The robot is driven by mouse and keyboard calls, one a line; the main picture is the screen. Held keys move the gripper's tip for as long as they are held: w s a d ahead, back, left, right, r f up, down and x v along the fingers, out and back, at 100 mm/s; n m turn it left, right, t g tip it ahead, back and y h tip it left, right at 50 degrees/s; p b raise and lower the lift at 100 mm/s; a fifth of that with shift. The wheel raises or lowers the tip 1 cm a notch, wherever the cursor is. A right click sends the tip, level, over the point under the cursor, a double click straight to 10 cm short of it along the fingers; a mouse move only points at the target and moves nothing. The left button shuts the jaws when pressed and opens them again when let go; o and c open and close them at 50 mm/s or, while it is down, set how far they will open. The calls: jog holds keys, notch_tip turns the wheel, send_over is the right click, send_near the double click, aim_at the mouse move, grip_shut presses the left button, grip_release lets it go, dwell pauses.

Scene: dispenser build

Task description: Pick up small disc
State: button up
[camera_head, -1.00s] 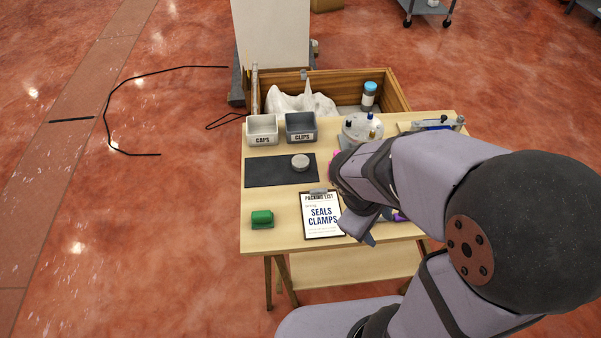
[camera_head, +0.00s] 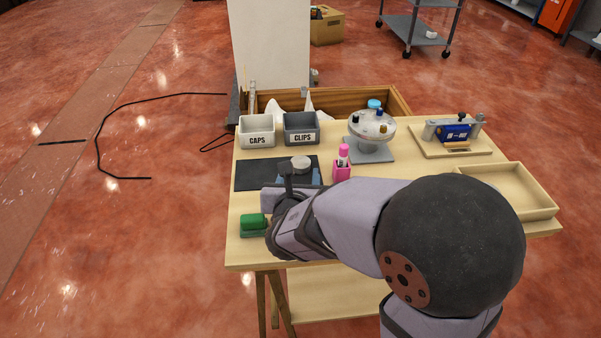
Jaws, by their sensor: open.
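The small disc (camera_head: 301,162) is a pale grey, round, thick puck lying flat on the right part of the dark mat (camera_head: 254,175). My gripper (camera_head: 298,177) is over the mat's front right part, just in front of the disc in the picture. It is open. One dark finger stands near the disc's left side. The disc's lower front edge is partly covered by the gripper, and I cannot tell whether they touch.
Behind the mat stand the CAPS bin (camera_head: 257,131) and CLIPS bin (camera_head: 301,128). A pink holder (camera_head: 342,172) is close right of the mat. A round turntable (camera_head: 371,130) stands behind it. A green block (camera_head: 253,224) is at front left. An empty tray (camera_head: 535,190) lies right.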

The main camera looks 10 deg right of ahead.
aim_at(300, 161)
jog(key=shift+w+a, duration=0.1)
jog(key=shift+a, duration=0.05)
jog(key=shift+x, duration=3.65)
jog(key=shift+a+r, duration=0.1)
jog(key=c, duration=1)
jog(key=shift+r, duration=0.1)
notch_tip(300, 161, up, 10)
jog(key=p, duration=0.2)
jog(key=shift+p, duration=0.3)
